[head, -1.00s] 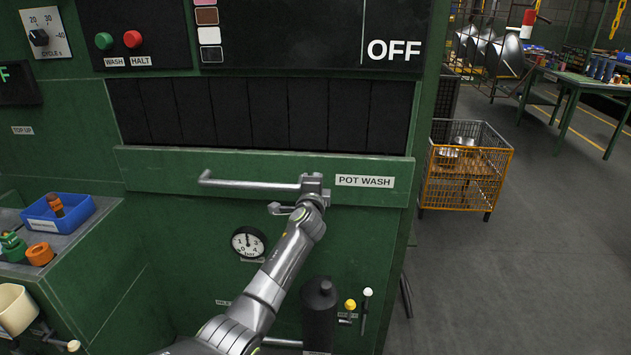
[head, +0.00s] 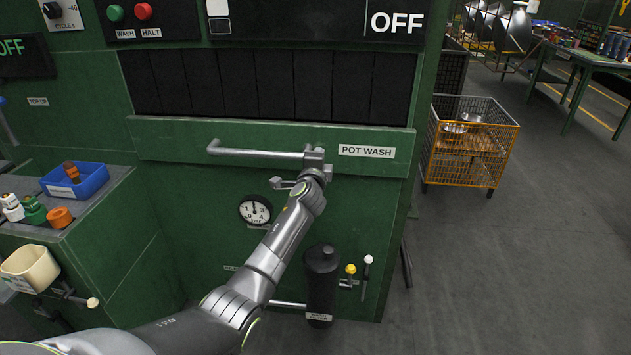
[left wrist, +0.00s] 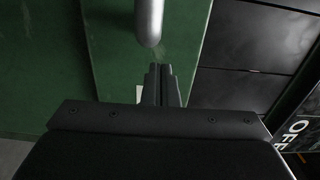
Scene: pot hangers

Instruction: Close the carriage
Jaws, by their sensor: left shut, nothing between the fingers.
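The carriage front is a green panel (head: 240,138) with a "POT WASH" label (head: 366,151), below a row of dark slats. A grey bar handle (head: 255,152) runs across it; its rounded end also shows in the left wrist view (left wrist: 149,25). My left gripper (head: 318,158) is at the right end of the handle, close to the panel. In the left wrist view its fingers (left wrist: 161,85) are together and empty, with the handle end just beyond their tips. I cannot tell whether they touch the panel. My right gripper is not in view.
A gauge (head: 255,209), a black cylinder (head: 321,285) and two small knobbed levers sit low on the machine. A blue bin (head: 75,181) stands on the left counter. An orange wire crate (head: 470,145) is on the floor at right, with open floor in front of it.

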